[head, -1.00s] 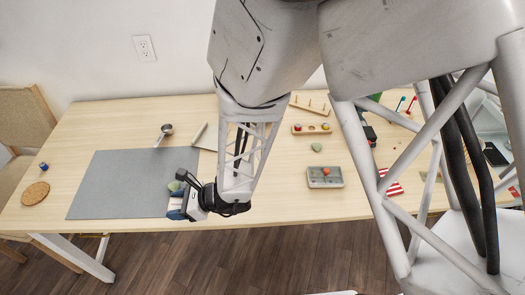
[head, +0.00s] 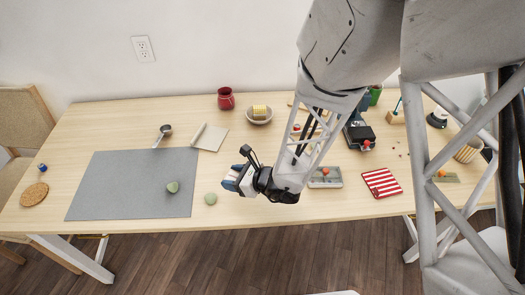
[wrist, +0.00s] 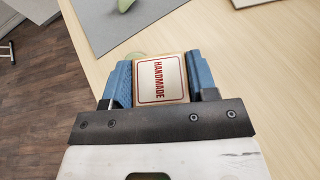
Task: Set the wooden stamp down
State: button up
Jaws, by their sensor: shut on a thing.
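My gripper (head: 230,181) is over the light wooden table, to the right of the grey mat's right edge. In the wrist view, the blue fingers of my gripper (wrist: 160,82) are shut on the wooden stamp (wrist: 160,78). The stamp's face toward the camera has a cream label with red "HANDMADE" lettering and a red border. In the head view my gripper mostly hides the stamp. I cannot tell whether the stamp touches the table.
A pale green round thing (head: 210,198) lies just left of my gripper. Another green piece (head: 172,187) lies on the grey mat (head: 120,180). A grey tin (head: 334,178) and a red-striped cloth (head: 382,183) lie to the right.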

jog(key=w+d+m+t+h, duration=0.1)
jog(key=d, duration=0.3)
jog(key=d+m+t, duration=0.1)
jog(key=d, duration=0.4)
jog(key=w+d+m+t+h, duration=0.1)
jog(key=d, duration=0.3)
jog(key=shift+w+d+m+h, duration=0.15)
jog(key=shift+w+m+h, duration=0.15)
jog(key=shift+w, duration=0.1)
send_over(263, 151)
jog(key=shift+w+f, duration=0.15)
jog(key=shift+f, duration=0.6)
jog(key=shift+f, duration=1.75)
jog(key=shift+f, duration=0.15)
jog(key=o, duration=0.9)
